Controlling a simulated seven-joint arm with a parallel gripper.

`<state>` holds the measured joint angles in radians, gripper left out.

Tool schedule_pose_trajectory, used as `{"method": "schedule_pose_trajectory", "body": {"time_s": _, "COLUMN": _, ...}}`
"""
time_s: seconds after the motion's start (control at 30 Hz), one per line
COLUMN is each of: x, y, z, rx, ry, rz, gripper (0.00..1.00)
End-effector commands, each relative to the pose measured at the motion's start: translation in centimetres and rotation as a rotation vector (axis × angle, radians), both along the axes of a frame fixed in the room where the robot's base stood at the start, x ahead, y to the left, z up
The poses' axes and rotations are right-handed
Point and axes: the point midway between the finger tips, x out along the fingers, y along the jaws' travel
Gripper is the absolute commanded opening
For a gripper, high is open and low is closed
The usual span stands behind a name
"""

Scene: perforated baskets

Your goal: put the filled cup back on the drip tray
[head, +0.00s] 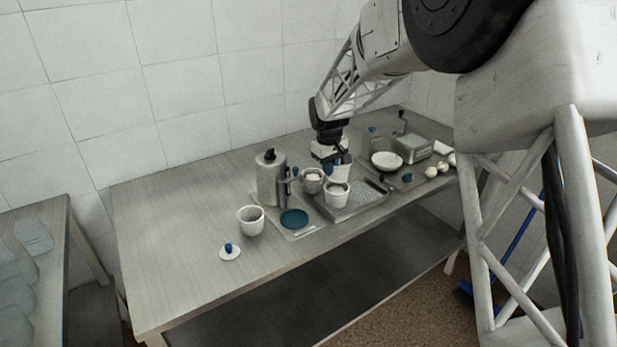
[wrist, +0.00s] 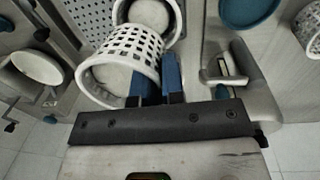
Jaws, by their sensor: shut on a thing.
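My gripper (head: 328,169) is over the middle of the table. In the wrist view its blue fingers (wrist: 160,78) are shut on the wall of a white perforated cup (wrist: 122,70), which looks tilted and has a pale filling. A second white perforated cup (head: 336,195) stands at the left part of the grey perforated tray (head: 368,196). In the wrist view, a cup (wrist: 150,14) lies just beyond the held one, and the tray (wrist: 90,14) shows beside it. My gripper hides part of the held cup, and I cannot tell whether its base touches anything.
A metal cylinder (head: 270,180) stands left of my gripper, with a blue disc (head: 294,218) in front. Another white cup (head: 250,221) and a blue-knobbed lid (head: 230,252) are further left. A bowl (head: 386,161) and metal box (head: 411,149) stand right. The table's left end is clear.

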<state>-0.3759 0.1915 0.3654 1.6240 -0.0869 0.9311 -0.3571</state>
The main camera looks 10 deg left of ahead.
Motion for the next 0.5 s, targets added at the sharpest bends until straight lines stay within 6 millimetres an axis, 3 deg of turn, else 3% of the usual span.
{"method": "schedule_pose_trajectory", "body": {"time_s": 0.1, "x": 2.0, "y": -2.7, "z": 0.6, "rx": -0.012, "ry": -0.011, "rz": -0.003, "gripper": 0.00}}
{"method": "schedule_pose_trajectory", "body": {"time_s": 0.23, "x": 3.4, "y": -4.9, "z": 1.0, "rx": -0.023, "ry": -0.016, "rz": -0.002, "gripper": 0.00}}
{"method": "schedule_pose_trajectory", "body": {"time_s": 0.5, "x": 4.6, "y": -6.7, "z": 1.3, "rx": -0.034, "ry": -0.021, "rz": 0.000, "gripper": 0.00}}
